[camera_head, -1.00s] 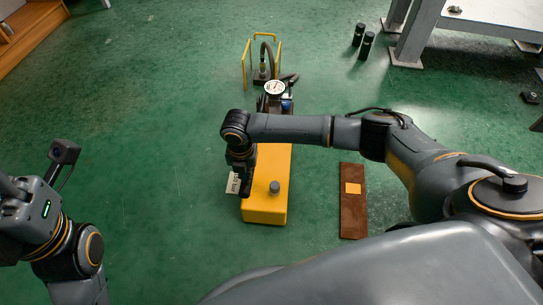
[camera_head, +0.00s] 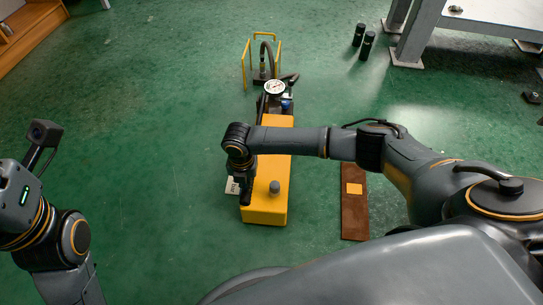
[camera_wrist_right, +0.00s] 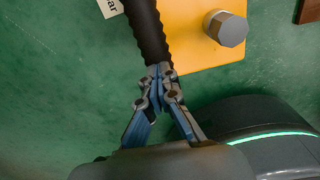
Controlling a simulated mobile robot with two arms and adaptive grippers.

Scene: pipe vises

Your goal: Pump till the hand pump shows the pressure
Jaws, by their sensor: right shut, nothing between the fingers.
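The hand pump (camera_head: 267,205) is a yellow block on the green floor with a grey cap (camera_head: 275,187). Its round white gauge (camera_head: 274,87) stands at the far end; the needle is too small to read. The black ribbed pump handle (camera_wrist_right: 148,30) shows in the right wrist view along the pump's left side. My right gripper (camera_head: 247,200) is over the pump's left edge. In the right wrist view its closed fingertips (camera_wrist_right: 160,74) meet the handle's near end, with nothing between them. My left arm is at the left edge; its fingers are out of frame.
A white label (camera_head: 232,186) lies beside the pump's left side. A yellow frame with a black hose (camera_head: 267,50) stands behind the gauge. A brown plank (camera_head: 354,215) lies to the right. Black cylinders (camera_head: 366,45) and a grey table (camera_head: 480,18) are farther back. The left floor is clear.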

